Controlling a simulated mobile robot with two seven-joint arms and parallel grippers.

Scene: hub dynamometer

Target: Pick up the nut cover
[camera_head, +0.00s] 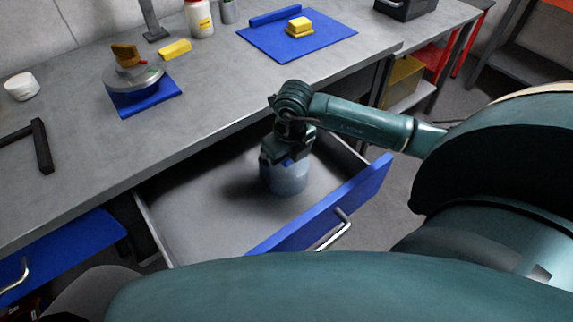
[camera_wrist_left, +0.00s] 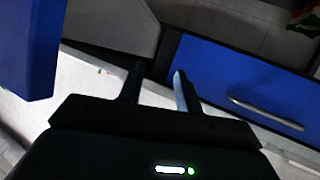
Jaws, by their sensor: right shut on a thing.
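The nut cover (camera_head: 287,179), a blue-grey round cylinder, stands in the open drawer (camera_head: 190,215) toward its right end in the head view. My right gripper (camera_head: 288,160) points down at its top and is shut on it. The gripper hides the top of the cover, and I cannot tell whether its base touches the drawer floor. My left gripper (camera_wrist_left: 157,85) shows in the left wrist view with its two fingers apart and nothing between them. It is not in the head view.
The drawer's blue front (camera_head: 325,212) and the grey workbench edge bound the space around the cover. On the bench are a metal hub part on a blue mat (camera_head: 150,101), a yellow block (camera_head: 299,26) on a larger blue mat, and a white cup (camera_head: 22,87).

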